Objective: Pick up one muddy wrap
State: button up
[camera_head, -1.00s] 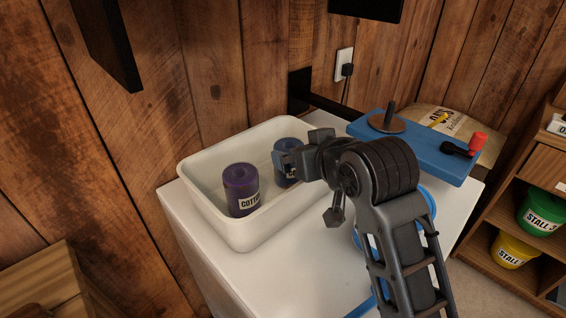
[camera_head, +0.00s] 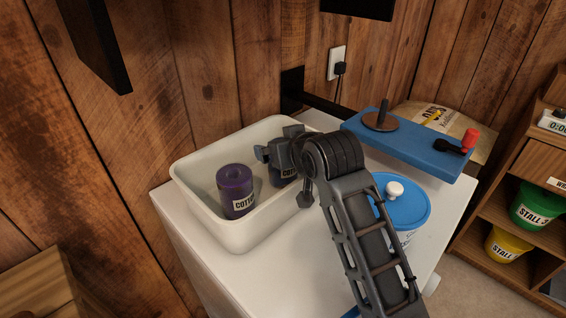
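A white tub (camera_head: 188,199) stands on a white-topped surface against the wood wall. Inside it a purple rolled wrap (camera_head: 236,190) with a "COTT..." label stands upright at the left. A second, dark blue roll (camera_head: 284,172) with a label stands to its right, mostly hidden behind my gripper. I cannot make out mud on either roll. My gripper (camera_head: 277,146) is over the tub's right part, right at the dark blue roll. Its fingers look spread apart, one to the left and one at the top right. Whether they touch the roll is hidden.
A blue board (camera_head: 425,152) with a spindle and red-knobbed crank lies behind my arm. A blue-lidded white bucket (camera_head: 405,208) stands right of my arm. A shelf (camera_head: 500,215) with green and yellow buckets is at the right. A black bracket (camera_head: 97,45) juts from the wall.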

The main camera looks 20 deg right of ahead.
jog(key=c, duration=1.1)
